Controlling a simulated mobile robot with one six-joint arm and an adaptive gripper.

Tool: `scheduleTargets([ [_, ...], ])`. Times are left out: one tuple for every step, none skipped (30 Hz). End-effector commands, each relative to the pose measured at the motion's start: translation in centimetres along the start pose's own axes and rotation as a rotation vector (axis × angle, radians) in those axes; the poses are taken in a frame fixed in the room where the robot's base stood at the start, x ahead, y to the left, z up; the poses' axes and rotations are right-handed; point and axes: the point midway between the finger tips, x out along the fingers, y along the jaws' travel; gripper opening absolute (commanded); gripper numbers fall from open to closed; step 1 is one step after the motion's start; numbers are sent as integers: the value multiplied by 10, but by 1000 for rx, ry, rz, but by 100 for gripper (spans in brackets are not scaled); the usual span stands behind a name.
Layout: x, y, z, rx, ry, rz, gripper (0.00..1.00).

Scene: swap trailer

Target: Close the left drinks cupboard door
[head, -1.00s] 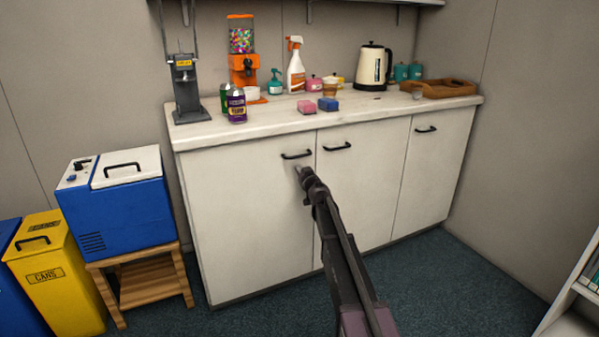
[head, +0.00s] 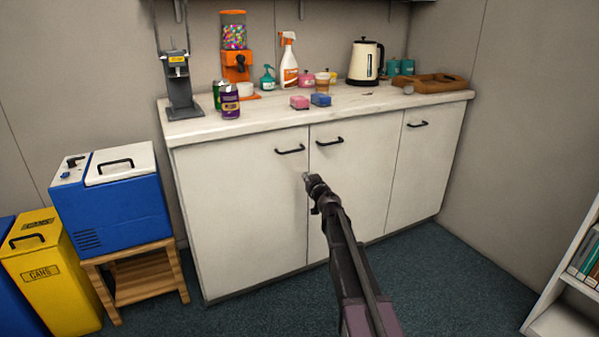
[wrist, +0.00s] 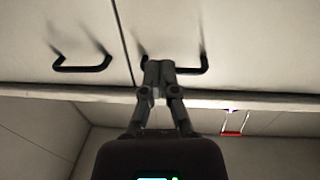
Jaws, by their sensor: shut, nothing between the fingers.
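The left cupboard door (head: 235,210) is the wide white door at the left of the counter unit, with a black bar handle (head: 290,150). It looks flush with the middle door (head: 350,200), with only a thin seam between them. My gripper (head: 306,177) is shut and empty. It appears just below and right of the left door's handle, near the seam. Whether its tip touches the door I cannot tell. In the wrist view my gripper (wrist: 158,66) overlaps one handle (wrist: 190,71), close to the door seam; a second handle (wrist: 82,68) is left of it.
The counter (head: 270,115) carries cans, a spray bottle (head: 289,62), a kettle (head: 365,63) and a wooden tray (head: 430,83). A blue cool box (head: 115,205) on a wooden stand (head: 145,275) and a yellow bin (head: 50,285) stand left. A white shelf (head: 570,300) is right. Carpet is clear in front.

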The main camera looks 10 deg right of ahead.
Motion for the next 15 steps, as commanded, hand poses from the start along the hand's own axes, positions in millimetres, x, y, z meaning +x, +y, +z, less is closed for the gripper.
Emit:
scheduleTargets([
  [-11, 0, 0, 0, 0, 0, 0],
  [-15, 0, 0, 0, 0, -1, 0],
  [-19, 0, 0, 0, 0, -1, 0],
  [-22, 0, 0, 0, 0, -1, 0],
  [-25, 1, 0, 0, 0, -2, 0],
  [-28, 1, 0, 0, 0, -2, 0],
  [-30, 1, 0, 0, 0, -2, 0],
  [-31, 1, 0, 0, 0, -2, 0],
  [-33, 2, 0, 0, 0, -2, 0],
  [-34, 2, 0, 0, 0, -2, 0],
  [-34, 2, 0, 0, 0, -2, 0],
  [-35, 2, 0, 0, 0, -2, 0],
  [-35, 2, 0, 0, 0, -2, 0],
  [-35, 2, 0, 0, 0, -2, 0],
  [-35, 2, 0, 0, 0, -2, 0],
])
